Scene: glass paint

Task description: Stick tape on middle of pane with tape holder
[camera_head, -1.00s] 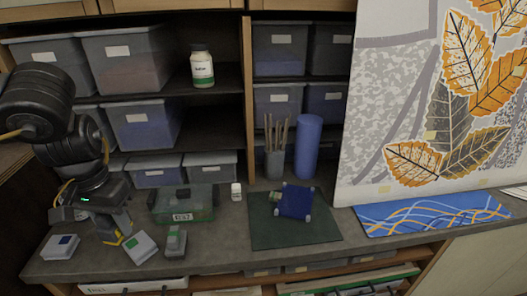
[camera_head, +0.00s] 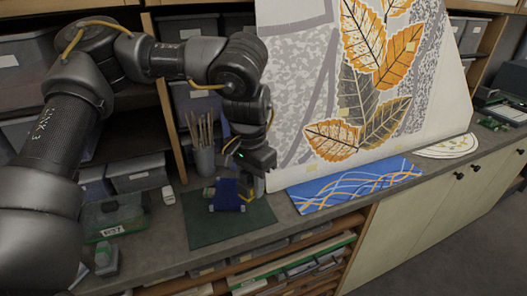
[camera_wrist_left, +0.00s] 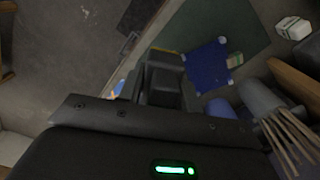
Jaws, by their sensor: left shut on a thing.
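My left gripper (camera_head: 252,180) hangs at the right edge of the green mat, close beside the blue square piece. It is shut on a small yellow thing (camera_head: 250,193), seemingly the tape holder, mostly hidden by the fingers. In the left wrist view the dark gripper (camera_wrist_left: 165,82) hides what it grips, with a yellow edge beyond it. The blue square piece (camera_head: 228,194) has white corners and lies on the mat; it also shows in the wrist view (camera_wrist_left: 207,66). A large leaf-painted panel (camera_head: 318,80) with small yellowish patches stands behind. I cannot tell which is the pane. My right gripper is not in view.
The green mat (camera_head: 205,232) has bare room at its front. A brush cup (camera_head: 204,162) stands behind it. A blue patterned sheet (camera_head: 350,187) lies right, and a green case (camera_head: 112,214) left. Shelves with bins (camera_head: 138,172) stand behind.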

